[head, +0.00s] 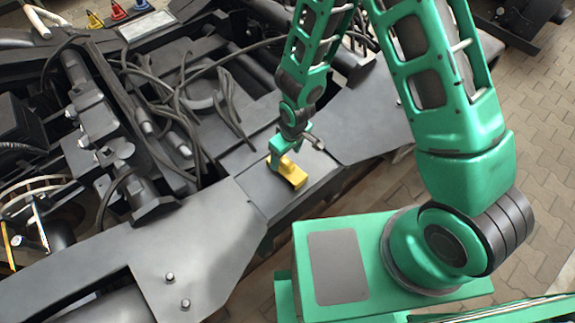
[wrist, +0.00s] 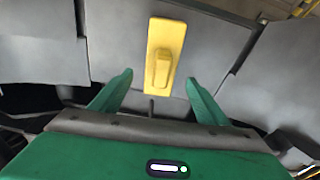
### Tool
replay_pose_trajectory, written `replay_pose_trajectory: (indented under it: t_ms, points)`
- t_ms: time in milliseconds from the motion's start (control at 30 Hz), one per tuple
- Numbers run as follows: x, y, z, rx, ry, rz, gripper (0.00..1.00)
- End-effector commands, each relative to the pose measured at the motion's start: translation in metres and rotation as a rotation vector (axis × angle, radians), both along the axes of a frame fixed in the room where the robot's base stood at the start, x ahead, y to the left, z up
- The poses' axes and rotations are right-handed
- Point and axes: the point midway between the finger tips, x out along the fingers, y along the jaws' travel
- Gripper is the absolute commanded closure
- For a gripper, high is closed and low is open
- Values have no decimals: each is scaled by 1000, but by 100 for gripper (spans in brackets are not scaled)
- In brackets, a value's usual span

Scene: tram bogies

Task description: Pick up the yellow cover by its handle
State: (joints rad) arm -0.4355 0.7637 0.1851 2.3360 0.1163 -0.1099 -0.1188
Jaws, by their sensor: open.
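The yellow cover (head: 289,174) is a small block lying on the flat dark plate of the bogie frame, near the middle of the head view. In the wrist view the yellow cover (wrist: 165,40) is an upright rectangle with a raised, rounded handle (wrist: 162,68) on its lower half. My gripper (wrist: 158,82) is open, its two green fingers spread to the left and right of the handle's line. The handle sits just beyond the fingertips and nothing is between them. In the head view my gripper (head: 278,156) is at the cover's upper left, hiding part of it.
Dark cables (head: 185,95) loop over the bogie left of the cover. Two bolts (head: 178,290) stand up from the grey frame at the lower left. Red, blue and yellow cone-shaped pieces (head: 117,11) sit at the top left.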

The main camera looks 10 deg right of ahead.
Motion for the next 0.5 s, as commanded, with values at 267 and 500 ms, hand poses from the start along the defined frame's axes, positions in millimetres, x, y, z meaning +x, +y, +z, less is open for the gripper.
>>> replay_pose_trajectory:
  t_ms: [267,500]
  points:
    - [-3,-2,-28,-2,2,0,31]
    - [0,-1,-50,-1,1,0,31]
